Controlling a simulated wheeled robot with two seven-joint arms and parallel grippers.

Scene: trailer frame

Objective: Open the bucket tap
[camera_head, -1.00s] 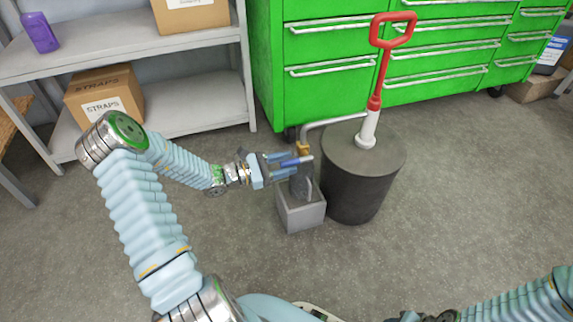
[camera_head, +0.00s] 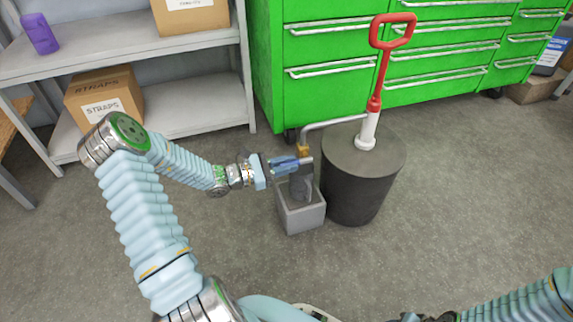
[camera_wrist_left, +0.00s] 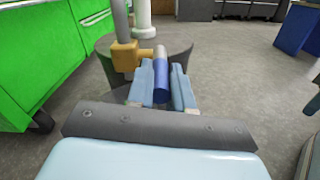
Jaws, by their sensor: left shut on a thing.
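The tap has a brass body (camera_head: 303,150) at the end of a grey pipe (camera_head: 333,124) that comes from a dark drum (camera_head: 365,185). Its blue handle (camera_wrist_left: 162,88) with a grey end shows between my left fingers in the left wrist view, beside the brass body (camera_wrist_left: 125,56). My left gripper (camera_head: 295,163) is shut on this handle; its fingers mostly cover the handle in the head view. A grey square bucket (camera_head: 302,218) stands below the tap, with a dark object (camera_head: 300,186) above its opening. Only part of my right arm shows at the lower right.
A white and red pump handle (camera_head: 385,45) stands on the drum. Green drawer cabinets (camera_head: 335,90) are behind. A grey shelf (camera_head: 190,103) with a cardboard straps box (camera_head: 103,95) is at the left. The floor in front is clear.

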